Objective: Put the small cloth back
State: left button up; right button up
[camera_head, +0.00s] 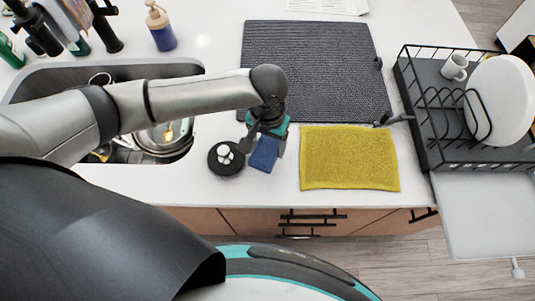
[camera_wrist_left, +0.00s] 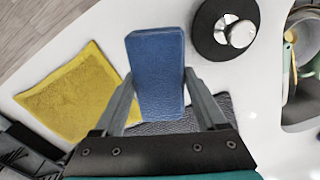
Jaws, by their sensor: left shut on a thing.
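My left gripper (camera_head: 266,140) is shut on a small blue block (camera_head: 263,158), which looks like a sponge or a folded cloth. In the left wrist view the blue block (camera_wrist_left: 155,70) sits between the two fingers of the left gripper (camera_wrist_left: 158,88). A yellow cloth (camera_head: 348,158) lies flat on the counter to the right of this gripper; it also shows in the left wrist view (camera_wrist_left: 70,95). My right gripper is not in view.
A round black dish (camera_head: 226,168) with a pale top piece stands just left of the gripper. A grey ribbed mat (camera_head: 310,60) lies behind. A black dish rack (camera_head: 440,150) holds a plate (camera_head: 505,95) and mug (camera_head: 454,67). The sink (camera_head: 185,72) is at left.

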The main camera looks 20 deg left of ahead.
aim_at(268, 145)
pick_arm(q)
jog(key=shift+f+b, duration=0.35)
jog(key=shift+f, duration=2.5)
jog(key=shift+f, duration=0.1)
jog(key=o, duration=1.2)
jog(key=shift+o, duration=0.2)
notch_tip(268, 145, up, 12)
jog(key=shift+r+p, duration=0.15)
jog(key=shift+p, duration=0.5)
